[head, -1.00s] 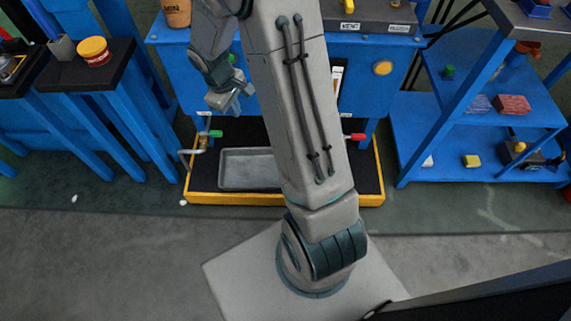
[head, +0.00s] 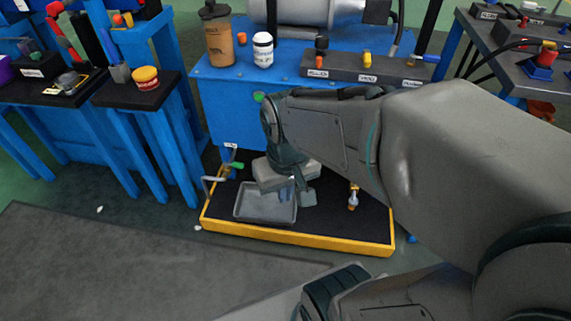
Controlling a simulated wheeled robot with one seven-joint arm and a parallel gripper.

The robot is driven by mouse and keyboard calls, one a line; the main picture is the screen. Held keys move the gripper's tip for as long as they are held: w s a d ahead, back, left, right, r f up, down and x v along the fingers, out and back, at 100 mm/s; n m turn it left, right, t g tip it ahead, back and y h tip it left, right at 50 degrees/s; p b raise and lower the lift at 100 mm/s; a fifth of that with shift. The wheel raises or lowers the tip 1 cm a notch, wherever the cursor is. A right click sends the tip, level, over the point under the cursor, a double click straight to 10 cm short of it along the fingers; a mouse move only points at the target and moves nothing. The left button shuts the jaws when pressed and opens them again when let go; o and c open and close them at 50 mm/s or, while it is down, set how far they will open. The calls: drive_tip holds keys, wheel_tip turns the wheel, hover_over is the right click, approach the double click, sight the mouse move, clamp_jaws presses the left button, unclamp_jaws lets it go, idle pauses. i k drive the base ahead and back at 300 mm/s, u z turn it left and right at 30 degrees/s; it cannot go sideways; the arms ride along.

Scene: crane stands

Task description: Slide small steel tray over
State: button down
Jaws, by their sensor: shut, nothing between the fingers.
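The small steel tray (head: 256,216) is a shallow grey rectangular pan. It lies on the dark mat of the yellow-edged low platform (head: 300,239), toward its left side. My gripper (head: 296,200) is over the tray's right end, pointing down, with its fingers shut and empty. My gripper and wrist hide part of the tray's far right corner. I cannot tell whether the fingertips touch the tray.
A tap with a green handle (head: 236,165) stands at the platform's left edge, and a brass fitting (head: 353,197) stands on the right. The blue bench (head: 225,100) rises behind. Bare dark mat shows right of the tray.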

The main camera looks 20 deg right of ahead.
sight(250, 206)
drive_tip(key=k, duration=0.15)
drive_tip(key=u, duration=1.9)
drive_tip(key=i, duration=1.4)
drive_tip(key=z, duration=2.4)
drive_tip(key=i, duration=0.5)
drive_tip(key=u, duration=0.05)
